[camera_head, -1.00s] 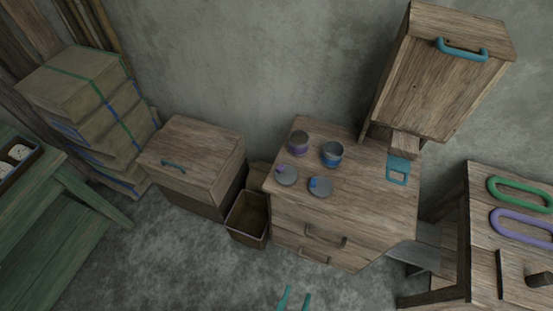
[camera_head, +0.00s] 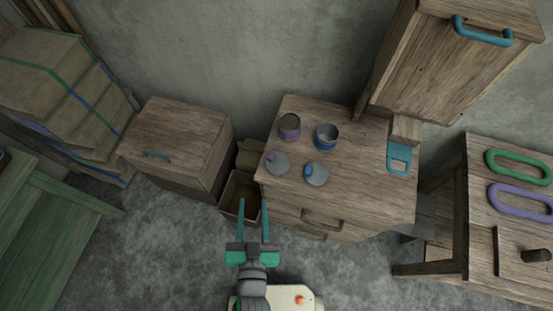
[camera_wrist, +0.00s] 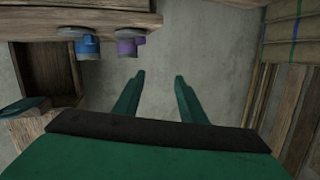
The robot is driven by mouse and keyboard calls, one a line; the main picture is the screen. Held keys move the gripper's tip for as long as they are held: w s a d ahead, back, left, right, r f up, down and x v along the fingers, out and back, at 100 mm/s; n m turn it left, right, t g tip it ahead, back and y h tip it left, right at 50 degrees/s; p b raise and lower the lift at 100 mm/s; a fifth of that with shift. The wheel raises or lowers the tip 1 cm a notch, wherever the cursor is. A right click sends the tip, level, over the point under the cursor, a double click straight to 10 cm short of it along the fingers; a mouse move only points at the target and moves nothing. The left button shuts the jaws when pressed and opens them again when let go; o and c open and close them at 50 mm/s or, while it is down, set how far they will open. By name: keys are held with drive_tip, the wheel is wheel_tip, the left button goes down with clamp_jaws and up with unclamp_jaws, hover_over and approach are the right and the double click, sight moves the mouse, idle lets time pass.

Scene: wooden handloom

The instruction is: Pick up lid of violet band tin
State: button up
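The violet band tin (camera_head: 289,127) stands open on the top of the wooden drawer cabinet. Its lid (camera_head: 281,165), a grey disc with a violet knob (camera_head: 272,156), lies flat in front of it near the cabinet's front left edge. In the wrist view, which looks upside down, violet parts (camera_wrist: 128,47) show beside blue ones at the upper left; lid and tin overlap there. My gripper (camera_head: 253,205) is open and empty, in front of the cabinet and lower in the picture than the lid. Its fingers (camera_wrist: 160,82) are apart in the wrist view with nothing between them.
A blue band tin (camera_head: 326,138) and its blue-knobbed lid (camera_head: 317,175) sit just right. A teal-handled wall cabinet (camera_head: 440,65) overhangs the right back. A wooden chest (camera_head: 178,145) and open bin (camera_head: 233,190) stand left. A teal piece (camera_head: 399,158) lies at right.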

drive_tip(key=w+a+r+n+y, duration=0.2)
drive_tip(key=w+a+r+y, duration=0.15)
drive_tip(key=w+a, duration=0.35)
drive_tip(key=w+a+r+n+y, duration=0.15)
drive_tip(key=w+a+r, duration=0.35)
drive_tip(key=w, duration=0.5)
drive_tip(key=w+a+r+n+g+y, duration=0.1)
drive_tip(key=w+a+r+n+y, duration=0.4)
drive_tip(key=a+r+n, duration=0.15)
drive_tip(key=n+g+h, duration=1)
drive_tip(key=n+g, duration=0.5)
drive_tip(key=n, duration=0.5)
hover_over(272, 156)
drive_tip(key=f, duration=1.4)
drive_tip(key=shift+a+f, duration=0.2)
drive_tip(key=shift+w+d+f, duration=0.1)
drive_tip(key=shift+d+f, duration=0.05)
drive_tip(key=shift+f, duration=3)
